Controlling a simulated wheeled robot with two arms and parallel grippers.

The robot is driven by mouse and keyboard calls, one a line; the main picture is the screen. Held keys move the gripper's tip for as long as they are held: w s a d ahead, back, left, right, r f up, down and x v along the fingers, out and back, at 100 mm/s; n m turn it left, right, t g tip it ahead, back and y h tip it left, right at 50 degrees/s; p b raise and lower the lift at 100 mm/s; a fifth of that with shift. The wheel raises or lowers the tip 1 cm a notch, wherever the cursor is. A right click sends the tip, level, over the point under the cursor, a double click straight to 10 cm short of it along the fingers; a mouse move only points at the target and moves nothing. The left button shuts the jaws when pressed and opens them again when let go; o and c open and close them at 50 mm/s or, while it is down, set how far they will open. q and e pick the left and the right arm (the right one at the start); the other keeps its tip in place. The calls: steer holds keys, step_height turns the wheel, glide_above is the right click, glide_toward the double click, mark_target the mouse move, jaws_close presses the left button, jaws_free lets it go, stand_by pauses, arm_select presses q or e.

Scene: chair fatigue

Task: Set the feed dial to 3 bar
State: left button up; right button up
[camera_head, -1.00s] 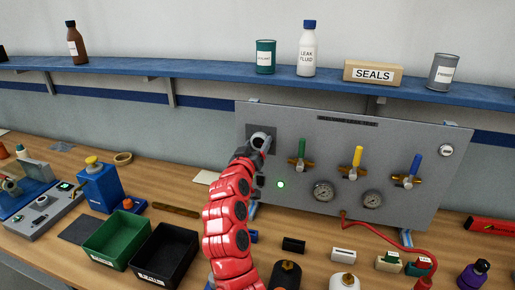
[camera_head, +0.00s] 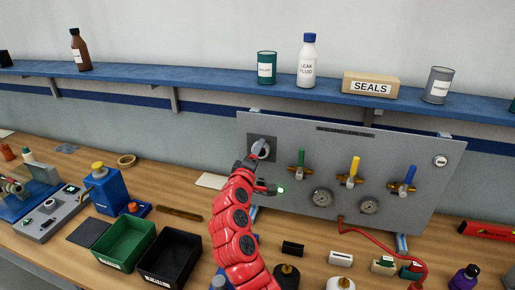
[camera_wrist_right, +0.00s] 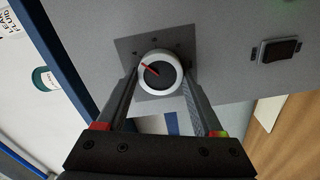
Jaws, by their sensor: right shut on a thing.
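The feed dial (camera_head: 263,148) is a round pale knob on a dark square plate at the grey panel's upper left. In the right wrist view the dial (camera_wrist_right: 160,80) has a white rim, a dark face and a red pointer aimed to the picture's upper left. My right gripper (camera_wrist_right: 161,72) is shut on it, one finger on each side. In the head view my right gripper (camera_head: 258,153) reaches the dial from below, partly hiding it. The scale is too small to read. My left gripper is not in view.
The panel (camera_head: 410,145) also carries green (camera_head: 300,160), yellow (camera_head: 354,166) and blue (camera_head: 409,176) valve handles and two gauges. A lit green lamp (camera_head: 281,190) is close to my right wrist. A rocker switch (camera_wrist_right: 279,49) sits beside the plate.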

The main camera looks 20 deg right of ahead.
steer(key=shift+f+n+p, duration=0.15)
steer(key=shift+n+p, duration=3.4)
steer(key=shift+n, duration=1.35)
steer(key=shift+f, duration=0.1)
steer(key=o, duration=1.4)
steer(key=b+v, duration=0.6)
steer(key=v, duration=1.1)
steer(key=shift+s+a, duration=0.15)
steer(key=shift+s, duration=0.05)
